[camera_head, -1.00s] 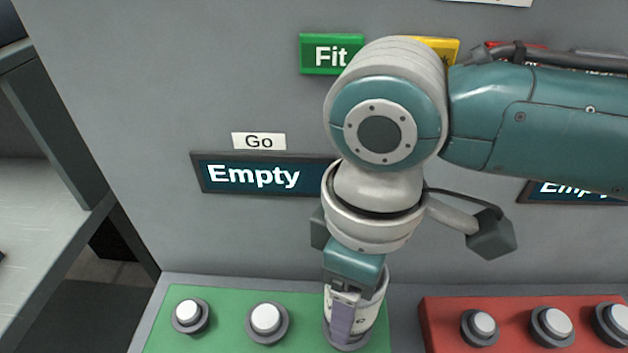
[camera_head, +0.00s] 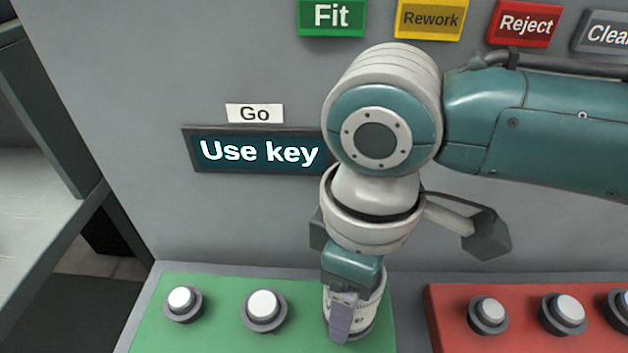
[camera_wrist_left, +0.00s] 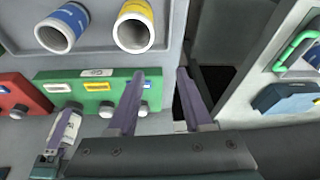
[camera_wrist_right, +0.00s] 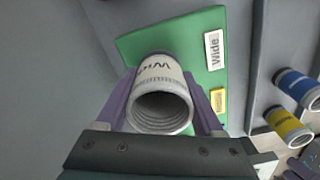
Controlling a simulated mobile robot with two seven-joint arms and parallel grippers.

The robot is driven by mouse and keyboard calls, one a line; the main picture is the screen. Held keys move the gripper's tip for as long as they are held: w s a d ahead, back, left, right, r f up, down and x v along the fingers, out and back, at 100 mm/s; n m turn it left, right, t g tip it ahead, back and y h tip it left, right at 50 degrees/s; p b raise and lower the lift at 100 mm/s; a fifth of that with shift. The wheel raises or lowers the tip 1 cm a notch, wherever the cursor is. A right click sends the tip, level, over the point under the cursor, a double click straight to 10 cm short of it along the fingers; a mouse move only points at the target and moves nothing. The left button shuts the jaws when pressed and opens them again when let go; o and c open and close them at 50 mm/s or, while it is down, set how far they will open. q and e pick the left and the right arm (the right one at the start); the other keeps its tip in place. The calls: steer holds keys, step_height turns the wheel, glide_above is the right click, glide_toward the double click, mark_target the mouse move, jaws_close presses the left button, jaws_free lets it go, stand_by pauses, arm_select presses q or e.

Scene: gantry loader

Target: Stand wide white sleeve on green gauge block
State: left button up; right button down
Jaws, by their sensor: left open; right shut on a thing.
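My right gripper (camera_head: 346,318) is shut on the white sleeve (camera_head: 368,308), low over the right end of the green gauge block (camera_head: 222,332). In the right wrist view the sleeve (camera_wrist_right: 160,98) sits between both fingers, its threaded open end facing the camera and its far end at the green block (camera_wrist_right: 128,44) beside the "Wide" label (camera_wrist_right: 213,50). No peg shows under it, and I cannot tell whether it is fully seated. Two white-topped pegs (camera_head: 183,300) (camera_head: 264,308) stand bare on the block. My left gripper (camera_wrist_left: 160,80) is open and empty, seen in the left wrist view.
A display (camera_head: 258,152) under the "Go" label reads "Use key". Fit (camera_head: 331,16), Rework (camera_head: 430,19) and Reject (camera_head: 524,24) buttons are above. A red block (camera_head: 455,325) with pegs is at right. Blue-banded (camera_wrist_left: 62,28) and yellow-banded (camera_wrist_left: 134,26) sleeves show in the left wrist view.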

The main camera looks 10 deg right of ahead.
steer(key=shift+f, duration=0.1)
jaws_free()
stand_by(0.3)
step_height(320, 180, up, 10)
steer(key=p, duration=0.1)
stand_by(0.4)
stand_by(0.3)
